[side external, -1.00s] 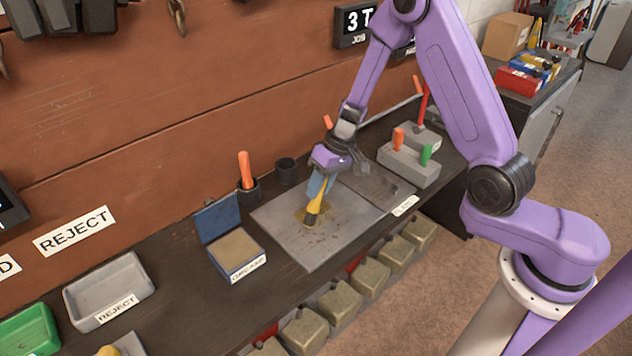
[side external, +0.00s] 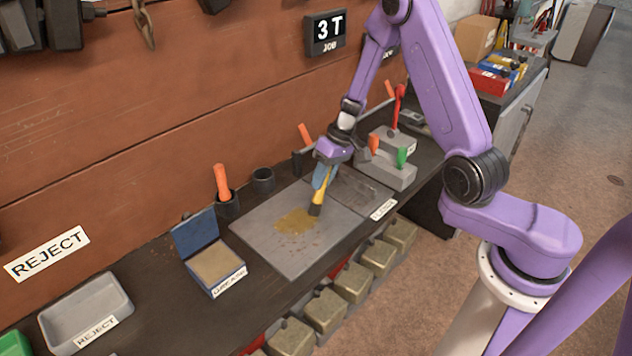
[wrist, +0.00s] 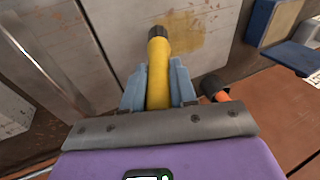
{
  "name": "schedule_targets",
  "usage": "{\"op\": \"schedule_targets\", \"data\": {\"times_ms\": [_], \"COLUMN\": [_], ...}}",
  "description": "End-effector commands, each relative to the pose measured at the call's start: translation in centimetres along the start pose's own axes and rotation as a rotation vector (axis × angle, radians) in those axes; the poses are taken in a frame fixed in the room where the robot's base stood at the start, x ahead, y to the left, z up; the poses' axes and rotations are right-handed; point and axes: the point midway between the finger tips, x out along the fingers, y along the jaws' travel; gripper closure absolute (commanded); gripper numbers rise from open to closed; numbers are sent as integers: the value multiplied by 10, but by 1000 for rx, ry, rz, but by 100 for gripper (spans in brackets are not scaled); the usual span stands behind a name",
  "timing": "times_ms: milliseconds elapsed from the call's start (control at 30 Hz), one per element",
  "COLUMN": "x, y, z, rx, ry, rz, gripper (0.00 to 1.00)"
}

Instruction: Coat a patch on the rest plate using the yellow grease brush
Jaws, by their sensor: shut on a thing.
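My gripper (side external: 324,178) is shut on the yellow grease brush (side external: 320,189) and holds it tilted, dark tip down, over the grey rest plate (side external: 268,243). In the wrist view the yellow handle (wrist: 158,78) sits between the blue fingers, with the dark tip pointing away. A brown-yellow grease patch (side external: 294,222) lies on the plate, just left of the tip. It also shows in the wrist view (wrist: 188,40), right of the tip. I cannot tell whether the tip touches the plate. The open blue grease box (side external: 215,264) stands left of the plate.
A black cup with an orange-handled tool (side external: 222,182) and an empty black cup (side external: 263,181) stand behind the plate. A grey block with orange and green handles (side external: 388,170) stands to the right. A grey reject tray (side external: 85,312) lies at the left. Bins line the front edge.

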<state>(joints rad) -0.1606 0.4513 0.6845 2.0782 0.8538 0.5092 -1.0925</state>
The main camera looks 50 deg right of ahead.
Motion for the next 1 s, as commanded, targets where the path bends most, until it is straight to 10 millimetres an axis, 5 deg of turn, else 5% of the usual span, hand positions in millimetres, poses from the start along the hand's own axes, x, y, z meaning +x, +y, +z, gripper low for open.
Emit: {"op": "schedule_targets", "data": {"times_ms": [1000], "x": [29], "y": [-80], "z": [0], "rx": [-2], "ry": [-1], "rz": [0], "gripper": [100]}}
